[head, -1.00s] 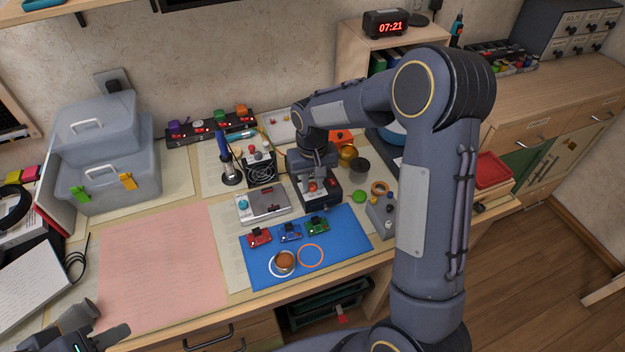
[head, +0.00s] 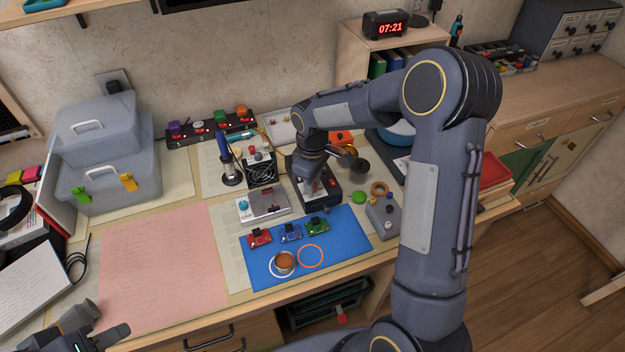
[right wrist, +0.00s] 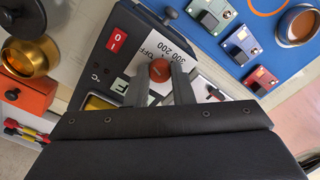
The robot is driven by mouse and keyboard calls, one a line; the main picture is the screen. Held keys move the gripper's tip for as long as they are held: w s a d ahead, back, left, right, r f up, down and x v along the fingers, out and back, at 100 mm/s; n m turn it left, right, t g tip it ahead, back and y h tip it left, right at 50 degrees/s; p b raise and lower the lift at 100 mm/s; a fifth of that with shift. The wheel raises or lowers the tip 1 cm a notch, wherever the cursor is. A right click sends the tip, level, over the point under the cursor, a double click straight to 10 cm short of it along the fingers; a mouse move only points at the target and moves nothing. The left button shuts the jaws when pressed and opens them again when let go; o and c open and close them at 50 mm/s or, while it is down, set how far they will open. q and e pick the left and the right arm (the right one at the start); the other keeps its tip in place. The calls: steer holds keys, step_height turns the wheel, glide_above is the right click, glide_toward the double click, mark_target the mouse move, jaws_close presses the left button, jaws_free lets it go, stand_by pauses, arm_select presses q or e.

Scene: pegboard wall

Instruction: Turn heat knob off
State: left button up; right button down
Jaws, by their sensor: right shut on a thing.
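The heat knob (right wrist: 160,70) is a round orange-red knob on a dark control box (head: 331,197) with a white dial label reading OFF, 200 and 300. In the right wrist view it sits between the fingertips of my right gripper (right wrist: 163,84), which is shut on it. A red rocker switch (right wrist: 117,40) is beside the label. In the head view my right gripper (head: 318,188) comes down on the box from above and partly hides it.
A blue mat (head: 345,240) with several small circuit boards lies in front of the box. A small fan (head: 262,173) and a silver scale-like device (head: 263,204) stand to its left. A brass pot (right wrist: 28,60) and an orange block (right wrist: 22,100) are close to the gripper.

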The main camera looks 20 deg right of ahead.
steer(key=shift+n, duration=0.5)
steer(key=c, duration=1.3)
jaws_free()
steer(key=shift+o, duration=0.2)
step_height(320, 180, up, 8)
steer(key=shift+f, duration=0.2)
steer(key=shift+r, duration=0.15)
